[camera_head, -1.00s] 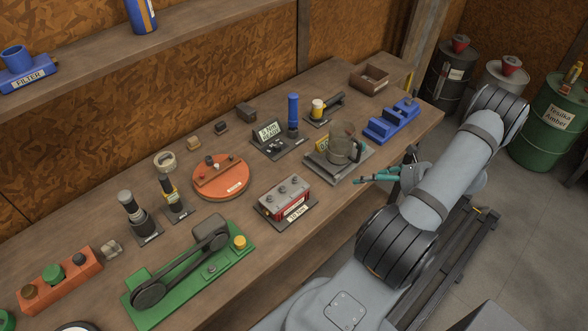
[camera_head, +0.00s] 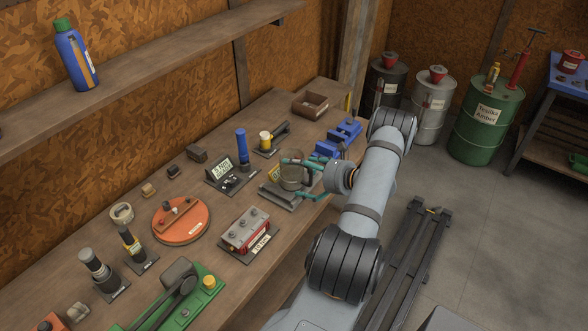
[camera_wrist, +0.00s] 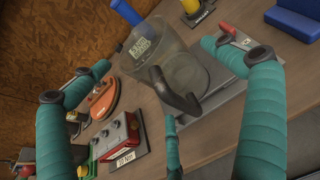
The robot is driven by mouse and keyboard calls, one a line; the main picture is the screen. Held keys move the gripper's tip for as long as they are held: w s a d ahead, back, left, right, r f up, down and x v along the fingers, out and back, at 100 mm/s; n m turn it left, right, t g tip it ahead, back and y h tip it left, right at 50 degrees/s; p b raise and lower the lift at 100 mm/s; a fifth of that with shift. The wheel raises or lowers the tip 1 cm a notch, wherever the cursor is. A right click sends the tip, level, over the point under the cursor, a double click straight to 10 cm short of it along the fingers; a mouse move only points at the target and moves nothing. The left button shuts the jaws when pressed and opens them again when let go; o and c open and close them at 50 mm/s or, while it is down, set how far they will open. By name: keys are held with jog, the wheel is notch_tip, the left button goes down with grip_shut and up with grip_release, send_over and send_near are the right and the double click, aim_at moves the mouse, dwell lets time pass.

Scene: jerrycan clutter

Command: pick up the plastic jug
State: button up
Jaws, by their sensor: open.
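The plastic jug (camera_head: 292,178) is a see-through grey jug with a dark handle. It stands on a flat grey scale-like base (camera_head: 271,187) on the workbench. In the wrist view the jug (camera_wrist: 160,52) fills the upper middle, with its handle (camera_wrist: 180,92) facing me. My gripper (camera_head: 290,177) is open, with teal fingers spread on both sides of the jug in the head view. In the wrist view the fingers stand to the left, right and below the jug, with gaps visible. I cannot tell whether any finger touches it.
A red battery-like box (camera_head: 247,231) stands left of the base, and a small display unit (camera_head: 226,171) and blue cylinder (camera_head: 242,147) stand behind it. A blue vice-like tool (camera_head: 338,138) is close on the right. A blue bottle (camera_head: 76,58) stands on the shelf.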

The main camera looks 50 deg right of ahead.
aim_at(297, 171)
jog(key=p+x, duration=0.1)
jog(key=x, duration=0.2)
jog(key=shift+w+a+f, duration=0.1)
jog(key=shift+w+a, duration=0.1)
jog(key=shift+w, duration=0.2)
jog(key=shift+c, duration=1.2)
jog(key=c, duration=0.7)
jog(key=shift+c, duration=0.5)
jog(key=shift+r, duration=0.2)
jog(key=shift+c, duration=0.2)
